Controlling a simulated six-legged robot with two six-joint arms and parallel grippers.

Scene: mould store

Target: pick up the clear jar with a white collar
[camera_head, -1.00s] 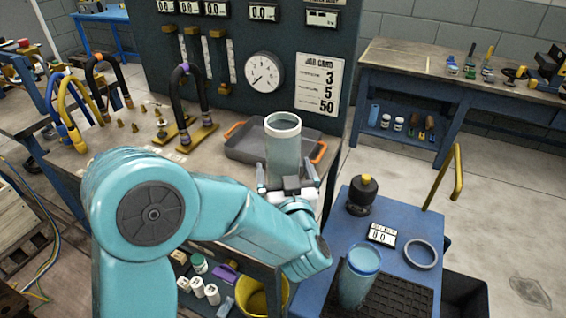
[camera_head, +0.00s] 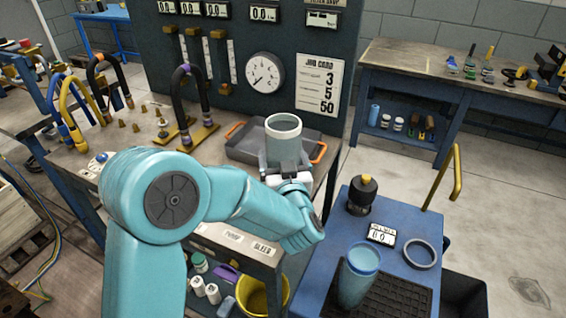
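The clear jar with a white collar (camera_head: 283,143) stands upright at the front edge of the bench, by the grey tray. My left gripper (camera_head: 284,164) is at the jar's near side, low on its body. Its fingers reach along the left and right sides of the jar and look spread. Whether they touch the glass is hard to tell. The gripper hides the jar's base. A similar jar with a blue collar (camera_head: 359,275) stands on the blue cart at the lower right. My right gripper is not in view.
The grey tray (camera_head: 246,146) with orange handles lies behind the jar. Hose loops and brass fittings stand left of it. A gauge panel (camera_head: 222,90) rises behind. The blue cart (camera_head: 340,225) carries a black bottle (camera_head: 361,196), a small display (camera_head: 381,234) and a ring (camera_head: 421,253).

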